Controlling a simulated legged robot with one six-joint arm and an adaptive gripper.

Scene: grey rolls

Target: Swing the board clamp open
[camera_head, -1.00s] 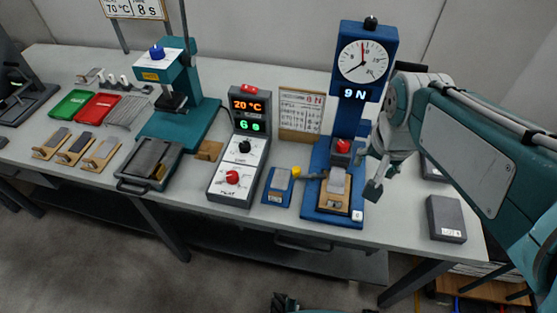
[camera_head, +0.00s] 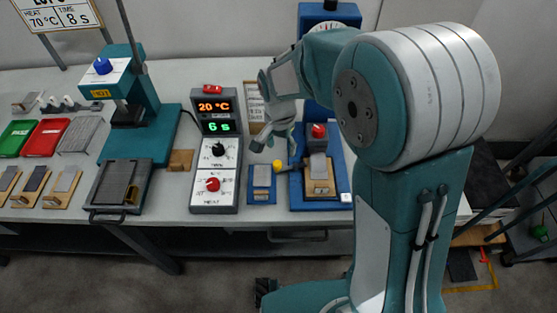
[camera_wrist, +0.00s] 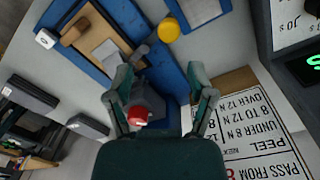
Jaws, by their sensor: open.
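The board clamp shows as a short grey bar with a yellow knob (camera_head: 277,165) at its left end, beside the blue peel tester (camera_head: 341,197). In the wrist view the yellow knob (camera_wrist: 169,30) lies just beyond the fingertips, and the grey bar (camera_wrist: 138,53) reaches to the wooden board (camera_wrist: 85,27). The board (camera_head: 318,190) with its grey strip lies on the tester's base. My gripper (camera_head: 272,142) is above and slightly left of the yellow knob. In the wrist view my gripper (camera_wrist: 160,76) is open and empty, apart from the knob.
The red-topped grip (camera_head: 318,131) stands behind the board, close to my gripper. A small blue plate (camera_head: 262,184) lies left of the clamp, and the control box (camera_head: 214,180) is further left. A teal press (camera_head: 140,130) stands beyond it.

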